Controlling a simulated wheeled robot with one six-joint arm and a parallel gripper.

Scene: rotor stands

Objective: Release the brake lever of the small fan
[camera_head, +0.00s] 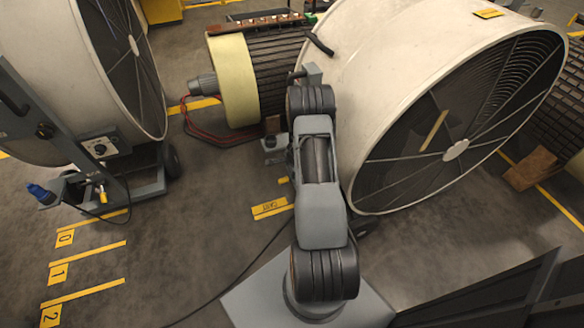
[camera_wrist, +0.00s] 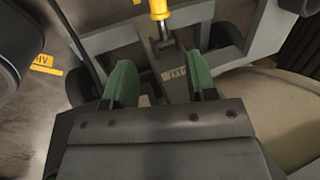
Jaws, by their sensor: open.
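In the wrist view, a brake lever with a yellow grip (camera_wrist: 159,10) on a metal shaft stands on a grey wheeled frame (camera_wrist: 112,42). My gripper (camera_wrist: 160,64) has two green fingers spread apart with nothing between them. The lever lies beyond the fingertips, roughly in line with the gap, and the top of its grip is cut off by the picture edge. In the head view my arm stands beside the large pale fan (camera_head: 372,65) on the right, and hides my gripper. Another pale fan (camera_head: 48,42) on the left has its own yellow-gripped lever (camera_head: 103,193) low on its base.
Dark wheels (camera_wrist: 232,35) flank the frame in the wrist view. A cream-ended ribbed motor (camera_head: 233,80) lies behind my arm. Yellow numbered floor marks (camera_head: 86,250) are at the lower left, with open floor beside them. A dark cable (camera_head: 240,265) crosses the floor.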

